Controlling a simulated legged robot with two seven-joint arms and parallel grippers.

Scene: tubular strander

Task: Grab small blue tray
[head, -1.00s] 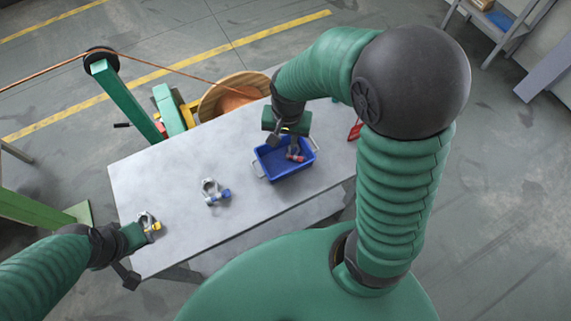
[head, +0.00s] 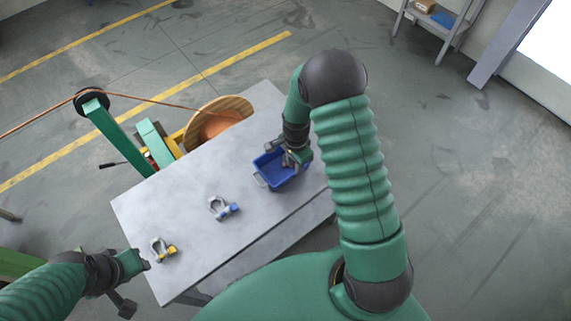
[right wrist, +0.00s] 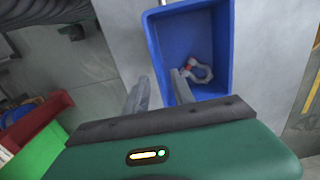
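The small blue tray (head: 268,176) is a rectangular bin with metal handles, on the grey table's right part. My right gripper (head: 297,158) is at its right side and hides part of it. In the right wrist view the fingers are apart, the left one outside the blue tray (right wrist: 226,45) and the right one over its inside, with the near side wall between them. I cannot tell whether they touch it. A metal shackle with a red part (right wrist: 200,72) lies in the tray. My left gripper (head: 142,263) is by the table's left edge; its opening is unclear.
On the grey table (head: 185,205) lie a shackle with a blue pin (head: 222,208) and one with a yellow pin (head: 164,250). A wooden spool (head: 215,122) and green machine stand behind. Red (right wrist: 35,118) and green bins (right wrist: 40,152) show in the wrist view.

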